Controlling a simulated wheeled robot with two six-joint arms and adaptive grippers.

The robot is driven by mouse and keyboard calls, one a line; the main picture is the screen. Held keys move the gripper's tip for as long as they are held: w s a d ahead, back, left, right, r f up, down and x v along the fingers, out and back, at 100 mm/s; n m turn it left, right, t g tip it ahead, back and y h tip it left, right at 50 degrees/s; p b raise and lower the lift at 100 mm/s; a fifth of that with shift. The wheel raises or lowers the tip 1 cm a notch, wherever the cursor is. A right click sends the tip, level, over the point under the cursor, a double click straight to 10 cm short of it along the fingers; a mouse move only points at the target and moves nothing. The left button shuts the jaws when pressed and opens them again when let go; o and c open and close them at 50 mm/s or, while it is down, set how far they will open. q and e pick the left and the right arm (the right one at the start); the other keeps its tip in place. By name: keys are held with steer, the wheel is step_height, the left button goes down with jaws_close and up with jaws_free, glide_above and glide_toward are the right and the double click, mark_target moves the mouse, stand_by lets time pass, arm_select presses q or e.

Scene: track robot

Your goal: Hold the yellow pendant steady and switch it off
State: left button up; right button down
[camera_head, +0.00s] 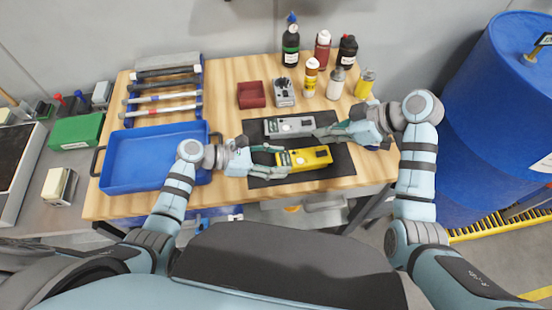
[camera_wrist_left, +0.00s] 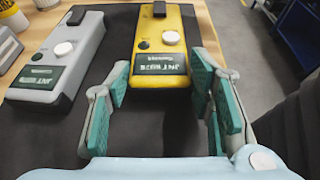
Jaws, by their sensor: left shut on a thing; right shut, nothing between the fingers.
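The yellow pendant (camera_head: 312,157) lies on a black mat (camera_head: 341,172) on the bench. In the left wrist view the yellow pendant (camera_wrist_left: 160,45) shows a label, a white round knob, a small dark green button and a black part at its far end. My left gripper (camera_head: 270,160) is shut on its left, label end, one finger on each side; it also shows in the left wrist view (camera_wrist_left: 162,92). My right gripper (camera_head: 322,132) is shut and empty, just above the yellow pendant's far side, by the grey pendant's right end. Contact there cannot be told.
A grey pendant (camera_head: 288,126) lies parallel behind the yellow one. A blue tray (camera_head: 103,178) stands left. A red bin (camera_head: 251,95), a grey box (camera_head: 284,92) and several bottles (camera_head: 311,77) stand behind the mat. A blue drum (camera_head: 480,120) is right of the bench.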

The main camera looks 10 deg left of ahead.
arm_select(q)
steer(key=o, duration=1.6)
